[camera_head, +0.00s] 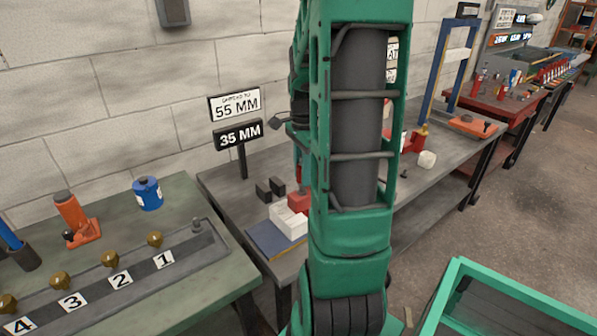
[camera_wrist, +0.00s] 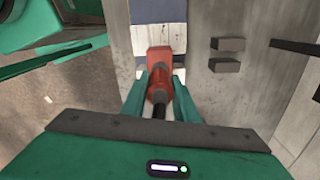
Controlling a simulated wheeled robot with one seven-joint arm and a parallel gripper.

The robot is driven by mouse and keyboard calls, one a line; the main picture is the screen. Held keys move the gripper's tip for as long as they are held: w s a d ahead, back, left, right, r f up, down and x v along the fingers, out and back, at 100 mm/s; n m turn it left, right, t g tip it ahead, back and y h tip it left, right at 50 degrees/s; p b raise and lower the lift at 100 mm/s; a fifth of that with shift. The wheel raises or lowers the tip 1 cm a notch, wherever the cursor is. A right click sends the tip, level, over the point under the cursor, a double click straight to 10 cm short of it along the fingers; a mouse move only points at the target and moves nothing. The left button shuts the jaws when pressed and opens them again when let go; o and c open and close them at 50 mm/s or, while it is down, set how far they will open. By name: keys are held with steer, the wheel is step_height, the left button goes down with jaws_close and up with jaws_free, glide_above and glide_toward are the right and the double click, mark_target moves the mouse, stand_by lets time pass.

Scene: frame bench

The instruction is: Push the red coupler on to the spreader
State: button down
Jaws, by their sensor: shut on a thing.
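In the wrist view the two green fingers of my gripper (camera_wrist: 161,88) are shut on the red coupler (camera_wrist: 160,95), with a black hose end (camera_wrist: 159,112) behind it. The red spreader (camera_wrist: 159,57) lies straight ahead of the coupler, in line with it. The two look close together, but I cannot tell whether they touch or how far they overlap. In the head view the red block of the spreader (camera_head: 300,202) shows beside my arm, on the grey bench. My gripper and the coupler are hidden there behind my arm.
White blocks (camera_head: 289,222) stand around the spreader, by a blue plate (camera_head: 274,240). Two dark blocks (camera_wrist: 226,55) lie to the right in the wrist view. A sign post reading 35 MM (camera_head: 238,134) stands behind. The green bench (camera_head: 200,290) is at left.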

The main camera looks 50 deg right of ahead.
steer(key=shift+f, duration=1.3)
steer(key=c, duration=1.3)
jaws_free()
steer(key=shift+r, duration=0.15)
step_height(320, 180, up, 11)
steer(key=shift+w+f, duration=0.1)
steer(key=shift+f, duration=0.1)
steer(key=s+a+f+n, duration=0.3)
steer(key=s+a+n, duration=1)
steer(key=a+n, duration=0.3)
steer(key=shift+s+a+n, duration=0.3)
steer(key=shift+s+a, duration=0.1)
steer(key=shift+a, duration=0.05)
